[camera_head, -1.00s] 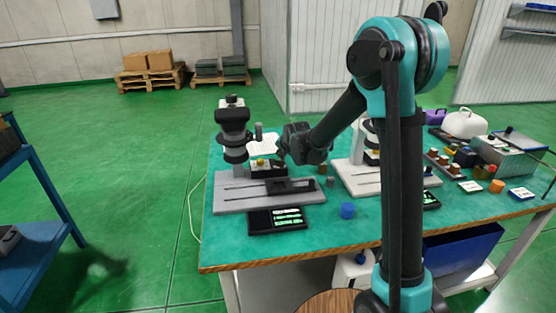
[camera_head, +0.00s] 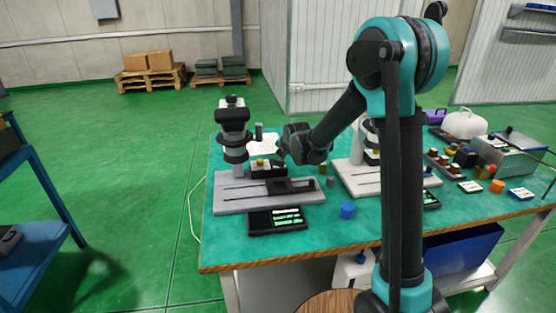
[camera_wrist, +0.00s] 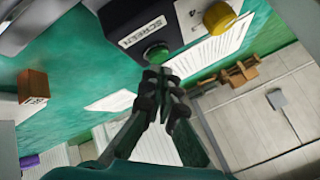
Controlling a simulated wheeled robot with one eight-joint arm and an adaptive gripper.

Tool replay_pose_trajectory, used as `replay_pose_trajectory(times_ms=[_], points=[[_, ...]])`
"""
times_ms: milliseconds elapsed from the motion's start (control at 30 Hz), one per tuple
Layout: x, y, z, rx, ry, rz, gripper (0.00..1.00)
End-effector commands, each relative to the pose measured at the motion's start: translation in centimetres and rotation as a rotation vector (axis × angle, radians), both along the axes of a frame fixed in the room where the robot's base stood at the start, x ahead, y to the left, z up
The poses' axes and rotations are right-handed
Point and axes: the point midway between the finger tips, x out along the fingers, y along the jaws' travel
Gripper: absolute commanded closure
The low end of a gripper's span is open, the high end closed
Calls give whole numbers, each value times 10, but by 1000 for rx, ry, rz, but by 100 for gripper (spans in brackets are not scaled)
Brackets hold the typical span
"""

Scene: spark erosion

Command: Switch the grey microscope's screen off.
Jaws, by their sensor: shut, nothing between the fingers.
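The grey microscope (camera_head: 234,140) stands on a grey base (camera_head: 235,203) at the left of the green table. In the wrist view a dark box (camera_wrist: 130,15) has a label reading SCREEN and a green round button (camera_wrist: 157,55). My gripper (camera_wrist: 162,82) is shut and empty, its fingertips close to that button; I cannot tell whether they touch. In the head view my gripper (camera_head: 284,158) is beside the microscope's right side, its fingertips small and dark.
A yellow knob (camera_wrist: 219,17) sits beside the SCREEN box. A second, pale microscope base (camera_head: 352,178) stands to the right. Papers lie behind. The table's front left corner is clear.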

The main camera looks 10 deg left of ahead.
Motion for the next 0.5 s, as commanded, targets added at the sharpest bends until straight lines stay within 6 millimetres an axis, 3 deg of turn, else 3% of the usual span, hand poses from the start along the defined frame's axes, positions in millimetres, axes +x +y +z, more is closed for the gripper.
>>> replay_pose_trajectory(times_ms=[500], points=[[0,0,-8,0,0,0,100]])
